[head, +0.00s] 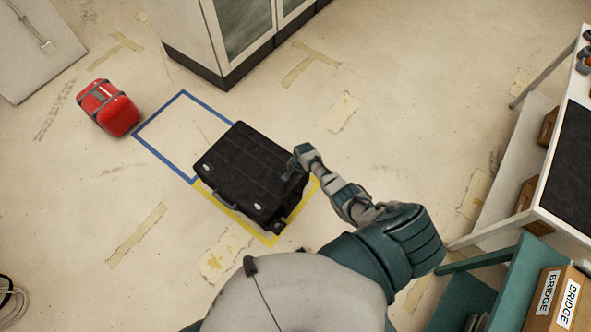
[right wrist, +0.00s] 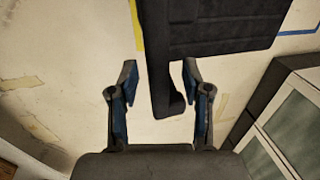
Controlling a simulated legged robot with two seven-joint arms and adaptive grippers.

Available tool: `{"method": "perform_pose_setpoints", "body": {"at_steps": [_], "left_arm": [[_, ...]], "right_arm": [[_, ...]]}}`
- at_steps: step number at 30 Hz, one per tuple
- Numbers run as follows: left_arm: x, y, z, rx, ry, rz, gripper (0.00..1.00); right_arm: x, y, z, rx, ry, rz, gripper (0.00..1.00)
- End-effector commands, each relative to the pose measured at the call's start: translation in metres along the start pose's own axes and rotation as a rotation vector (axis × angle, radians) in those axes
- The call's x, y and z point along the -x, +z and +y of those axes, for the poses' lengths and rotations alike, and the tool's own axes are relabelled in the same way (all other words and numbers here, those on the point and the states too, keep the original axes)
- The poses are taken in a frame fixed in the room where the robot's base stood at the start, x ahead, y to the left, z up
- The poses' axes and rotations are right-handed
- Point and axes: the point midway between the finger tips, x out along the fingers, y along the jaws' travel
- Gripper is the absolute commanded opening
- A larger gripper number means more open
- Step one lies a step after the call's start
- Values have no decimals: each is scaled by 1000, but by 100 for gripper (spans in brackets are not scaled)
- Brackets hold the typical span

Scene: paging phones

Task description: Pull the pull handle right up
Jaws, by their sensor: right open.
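A black hard case (head: 243,168) lies on the floor, partly inside a yellow taped outline. My right gripper (head: 290,172) is over its right end in the head view. In the right wrist view, my right gripper (right wrist: 160,75) is open, with one finger on each side of a dark bar (right wrist: 166,98) at the case's edge. The bar looks like the pull handle and lies nearer the right finger; I cannot tell whether they touch. The case body also shows at the top of the right wrist view (right wrist: 225,28). My left gripper is not in view.
A blue taped outline (head: 160,113) adjoins the yellow one and is mostly empty. A red case (head: 108,108) lies left of it. A glass-door cabinet (head: 205,45) stands behind. A white table (head: 560,190) and boxes marked BRIDGE (head: 560,298) are at right.

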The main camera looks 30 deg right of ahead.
Motion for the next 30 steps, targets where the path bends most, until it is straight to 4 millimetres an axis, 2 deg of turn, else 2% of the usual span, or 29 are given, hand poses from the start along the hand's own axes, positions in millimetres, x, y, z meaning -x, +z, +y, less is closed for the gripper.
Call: {"method": "perform_pose_setpoints", "body": {"at_steps": [4,8,21,25,30], "left_arm": [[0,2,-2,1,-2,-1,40],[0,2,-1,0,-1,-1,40],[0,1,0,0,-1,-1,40],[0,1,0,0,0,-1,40],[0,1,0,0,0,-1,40]], "right_arm": [[3,0,0,1,0,-1,48],[14,0,0,3,-1,0,48],[95,0,0,1,-2,2,48],[111,0,0,0,-1,1,48],[119,0,0,-1,0,0,48]]}}
